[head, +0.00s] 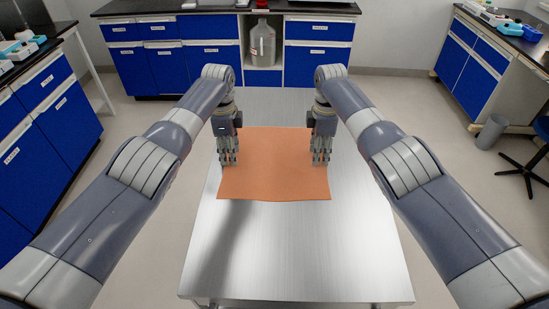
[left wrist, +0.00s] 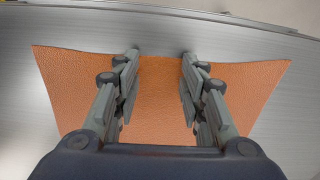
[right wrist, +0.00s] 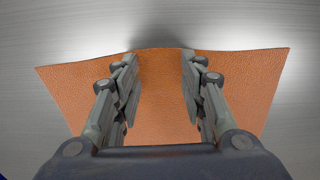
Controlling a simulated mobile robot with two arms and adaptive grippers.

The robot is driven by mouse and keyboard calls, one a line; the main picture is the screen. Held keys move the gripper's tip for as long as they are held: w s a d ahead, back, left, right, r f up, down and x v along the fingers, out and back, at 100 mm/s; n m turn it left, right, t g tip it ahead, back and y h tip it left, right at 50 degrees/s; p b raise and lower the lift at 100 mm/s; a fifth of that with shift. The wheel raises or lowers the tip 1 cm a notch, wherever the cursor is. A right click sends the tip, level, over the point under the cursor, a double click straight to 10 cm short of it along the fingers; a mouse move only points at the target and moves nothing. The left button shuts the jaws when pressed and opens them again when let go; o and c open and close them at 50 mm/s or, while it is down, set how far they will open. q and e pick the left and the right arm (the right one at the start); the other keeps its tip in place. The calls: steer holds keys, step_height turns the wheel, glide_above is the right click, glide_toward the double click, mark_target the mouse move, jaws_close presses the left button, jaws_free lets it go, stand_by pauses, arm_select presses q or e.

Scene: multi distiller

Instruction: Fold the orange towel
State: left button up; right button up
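The orange towel (head: 274,168) lies spread flat on the metal table, roughly rectangular, with a slightly wavy front edge. My left gripper (head: 229,162) points down at the towel's left side, and my right gripper (head: 320,163) points down at its right side. In the left wrist view, my left gripper's fingers (left wrist: 161,57) stand apart, with the towel (left wrist: 160,100) showing between them and its edge near the tips. The right wrist view shows the same: spread fingers (right wrist: 160,55) with the towel (right wrist: 158,95) between. Whether the tips touch the cloth cannot be told.
The metal table (head: 300,250) is bare in front of and behind the towel. Blue cabinets (head: 170,60) stand along the back, with a large grey jug (head: 262,42) in an open bay. More benches stand at left and right, apart from the table.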

arm_select(q)
steer(key=shift+w+f, duration=0.1)
steer(key=shift+f, duration=0.15)
arm_select(e)
steer(key=shift+w+f, duration=0.1)
steer(key=shift+f, duration=0.15)
arm_select(q)
steer(key=c, duration=0.6)
arm_select(e)
steer(key=c, duration=0.6)
arm_select(q)
jaws_close()
arm_select(e)
jaws_close()
arm_select(q)
steer(key=shift+f, duration=0.1)
arm_select(e)
steer(key=shift+f, duration=0.1)
arm_select(q)
steer(key=shift+r, duration=0.2)
arm_select(e)
steer(key=shift+r, duration=0.2)
